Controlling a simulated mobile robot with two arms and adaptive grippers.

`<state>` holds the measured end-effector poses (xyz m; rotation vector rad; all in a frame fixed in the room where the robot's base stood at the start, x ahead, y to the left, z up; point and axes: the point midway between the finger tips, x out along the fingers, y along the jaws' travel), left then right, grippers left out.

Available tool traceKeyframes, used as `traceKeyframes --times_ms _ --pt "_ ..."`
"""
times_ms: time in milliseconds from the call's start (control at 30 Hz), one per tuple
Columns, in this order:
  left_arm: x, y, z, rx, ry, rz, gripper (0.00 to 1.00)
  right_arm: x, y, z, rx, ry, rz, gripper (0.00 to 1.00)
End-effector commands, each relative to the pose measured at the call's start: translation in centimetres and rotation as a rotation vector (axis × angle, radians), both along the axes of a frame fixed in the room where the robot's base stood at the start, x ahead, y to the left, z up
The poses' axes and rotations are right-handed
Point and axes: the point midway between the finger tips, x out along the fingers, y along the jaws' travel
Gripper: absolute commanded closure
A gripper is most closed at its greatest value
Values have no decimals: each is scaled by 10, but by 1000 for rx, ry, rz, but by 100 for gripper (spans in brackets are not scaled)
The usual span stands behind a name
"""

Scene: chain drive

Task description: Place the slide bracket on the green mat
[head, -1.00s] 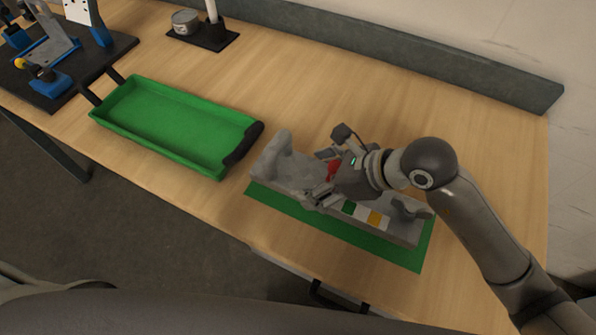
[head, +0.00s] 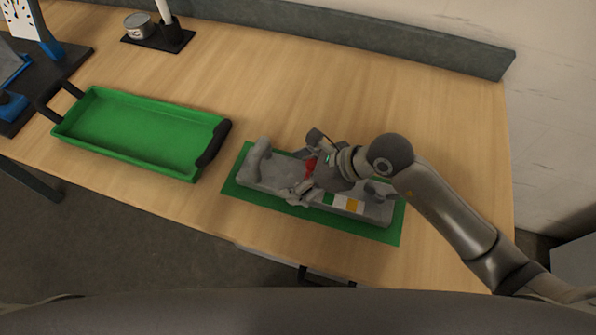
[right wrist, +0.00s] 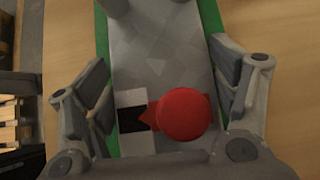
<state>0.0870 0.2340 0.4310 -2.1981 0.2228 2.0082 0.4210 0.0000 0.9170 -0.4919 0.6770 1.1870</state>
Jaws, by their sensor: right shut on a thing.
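The slide bracket (head: 276,180) is a long grey bar with raised ends, a red knob (right wrist: 186,114) and coloured patches along its top. It lies over the green mat (head: 395,231), roughly in line with it, with mat showing around its edges. I cannot tell whether it rests fully on the mat or sits slightly above. My right gripper (head: 306,180) is shut across the middle of the bracket. In the right wrist view its fingers are on both long sides, with the red knob between them. My left gripper is not in view.
A green tray (head: 188,172) with dark handles stands left of the mat. A tin (head: 139,27) and a dark holder (head: 172,33) are at the back, and a dark board with blue parts (head: 14,110) is at the far left. The table behind and right of the mat is clear.

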Motion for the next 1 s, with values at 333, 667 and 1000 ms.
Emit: traceKeyframes --times_ms 333,667,1000 --pt "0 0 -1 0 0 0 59 0 0 -1 -1 0 0 0" --pt "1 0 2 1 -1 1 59 0 -1 3 -1 0 0 0" --pt "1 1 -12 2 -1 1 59 -14 -46 45 -5 -3 -1 0"
